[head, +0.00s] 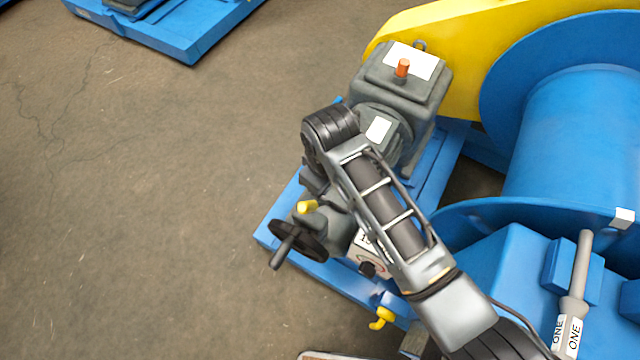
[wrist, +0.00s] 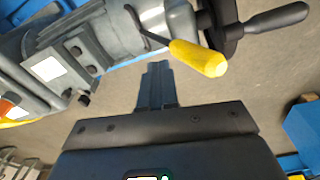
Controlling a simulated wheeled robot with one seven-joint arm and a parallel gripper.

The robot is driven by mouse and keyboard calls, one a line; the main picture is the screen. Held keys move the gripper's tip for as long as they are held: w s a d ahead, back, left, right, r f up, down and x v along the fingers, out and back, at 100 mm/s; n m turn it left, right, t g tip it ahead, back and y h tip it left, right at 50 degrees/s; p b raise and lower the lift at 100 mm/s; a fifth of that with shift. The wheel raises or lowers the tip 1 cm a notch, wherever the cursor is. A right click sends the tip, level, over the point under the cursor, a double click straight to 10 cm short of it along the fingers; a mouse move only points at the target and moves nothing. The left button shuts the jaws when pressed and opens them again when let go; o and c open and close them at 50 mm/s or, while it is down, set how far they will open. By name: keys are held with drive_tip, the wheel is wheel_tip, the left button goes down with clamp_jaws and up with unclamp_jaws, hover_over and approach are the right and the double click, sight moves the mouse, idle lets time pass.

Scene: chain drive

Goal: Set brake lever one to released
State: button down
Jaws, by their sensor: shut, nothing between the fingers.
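A lever with a yellow grip (head: 307,207) sticks out from the grey motor unit beside the handwheel in the head view. The same yellow grip (wrist: 200,58) is large in the wrist view, on a thin dark rod, pointing down to the right. My gripper (wrist: 158,68) is shut and empty, just left of the grip and apart from it in the picture. In the head view my arm hides the gripper. A grey lever (head: 582,265) with labels reading ONE stands at the lower right of the head view. I cannot tell which lever is the brake lever.
A black handwheel (head: 297,240) with a crank handle sits close to the yellow grip. The grey motor (head: 400,85), blue drum (head: 575,140) and yellow guard (head: 455,45) stand beyond. A yellow hook-shaped part (head: 382,318) is at the frame's front. Open floor lies left.

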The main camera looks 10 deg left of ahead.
wheel_tip(320, 180, up, 10)
drive_tip(key=shift+s+d+r+b, duration=0.2)
drive_tip(key=shift+d+r+b, duration=0.05)
drive_tip(key=shift+d+b, duration=0.15)
idle(0.4)
